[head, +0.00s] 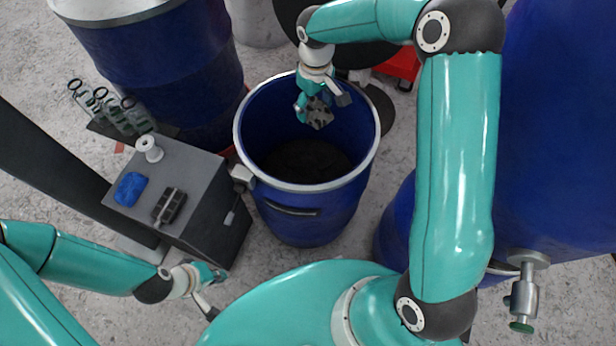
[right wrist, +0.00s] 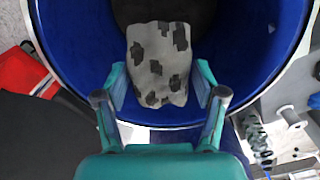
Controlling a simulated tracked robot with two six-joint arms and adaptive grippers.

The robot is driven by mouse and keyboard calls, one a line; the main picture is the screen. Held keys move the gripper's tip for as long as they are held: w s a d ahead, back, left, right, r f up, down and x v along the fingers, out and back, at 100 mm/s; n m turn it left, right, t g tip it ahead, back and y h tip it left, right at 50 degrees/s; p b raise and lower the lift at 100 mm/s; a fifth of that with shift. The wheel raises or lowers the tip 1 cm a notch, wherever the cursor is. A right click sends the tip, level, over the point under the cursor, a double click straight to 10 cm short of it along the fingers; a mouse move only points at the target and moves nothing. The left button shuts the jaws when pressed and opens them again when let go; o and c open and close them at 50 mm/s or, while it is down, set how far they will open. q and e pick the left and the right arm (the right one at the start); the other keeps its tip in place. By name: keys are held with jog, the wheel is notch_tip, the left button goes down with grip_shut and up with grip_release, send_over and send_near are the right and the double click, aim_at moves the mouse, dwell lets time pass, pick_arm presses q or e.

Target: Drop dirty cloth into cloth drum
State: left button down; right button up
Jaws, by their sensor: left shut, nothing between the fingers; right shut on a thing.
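The cloth drum (head: 306,235) is an open blue drum with a pale metal rim and a dark inside, in the middle of the head view. My right gripper (head: 318,100) is over the drum's opening, near its far rim. It is shut on the dirty cloth (head: 320,115), a grey bundle with dark patches. In the right wrist view the dirty cloth (right wrist: 158,65) sits between the fingers, with the drum's blue inner wall (right wrist: 75,50) around it. My left gripper (head: 214,290) is shut and empty at the lower left, apart from the drum.
A grey cabinet (head: 190,170) stands left of the drum, with a blue cloth (head: 130,189), a dark block (head: 169,206) and a white spool (head: 149,148) on top. Large blue drums stand at the back left (head: 165,60) and right (head: 560,130). A red object (head: 402,62) lies behind.

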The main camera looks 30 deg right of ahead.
notch_tip(320, 180, down, 6)
jog(key=b, duration=0.3)
jog(key=shift+r+b, duration=0.25)
jog(key=shift+b, duration=0.05)
jog(key=o, duration=1.2)
jog(key=shift+r, duration=0.15)
notch_tip(320, 180, up, 12)
jog(key=shift+f, duration=0.15)
